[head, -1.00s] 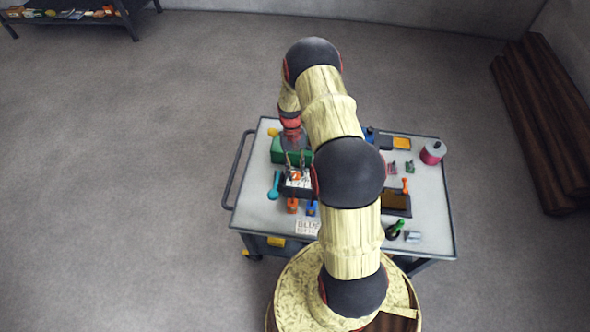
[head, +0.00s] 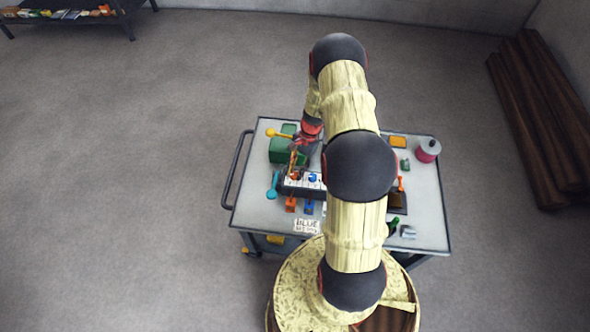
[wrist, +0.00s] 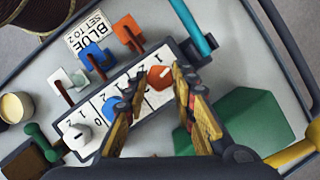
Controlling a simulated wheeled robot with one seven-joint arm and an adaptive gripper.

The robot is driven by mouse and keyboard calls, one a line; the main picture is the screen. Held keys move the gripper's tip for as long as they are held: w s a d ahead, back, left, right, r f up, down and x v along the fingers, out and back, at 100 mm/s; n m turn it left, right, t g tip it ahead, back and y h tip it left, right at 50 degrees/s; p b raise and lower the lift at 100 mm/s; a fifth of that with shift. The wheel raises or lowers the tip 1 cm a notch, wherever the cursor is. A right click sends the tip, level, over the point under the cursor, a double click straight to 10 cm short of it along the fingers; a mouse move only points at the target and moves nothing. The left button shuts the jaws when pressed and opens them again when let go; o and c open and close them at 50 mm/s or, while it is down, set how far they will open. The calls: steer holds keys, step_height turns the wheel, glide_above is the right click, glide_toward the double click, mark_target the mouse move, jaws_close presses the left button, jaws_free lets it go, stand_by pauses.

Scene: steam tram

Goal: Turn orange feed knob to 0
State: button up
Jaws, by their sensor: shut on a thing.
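The orange feed knob (wrist: 160,77) sits on a white panel (wrist: 90,112) with printed numbers, on the cart. My gripper (wrist: 158,79) is over the panel with one finger on each side of the orange knob, shut on it. The knob has a small light mark. Which number it points at is unclear, as the fingers hide part of the scale. In the head view the orange knob (head: 295,175) shows just below my gripper (head: 293,163). A blue knob (wrist: 111,105) and a white knob (wrist: 77,136) stand beside it on the same panel.
Orange (wrist: 127,33), blue (wrist: 95,58) and white levers stand along the panel's edge. A card (wrist: 88,35) reads "BLUE SET TO 2". A teal handle (wrist: 190,28) and a green block (wrist: 240,120) are close to my fingers. A pink canister (head: 427,151) stands at the cart's right.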

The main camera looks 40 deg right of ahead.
steer(key=shift+s+m+t, duration=0.1)
steer(key=shift+m+t, duration=0.4)
steer(key=shift+m, duration=0.7)
steer(key=o, duration=1.2)
steer(key=shift+c, duration=0.2)
steer(key=v, duration=1.2)
steer(key=shift+s, duration=0.1)
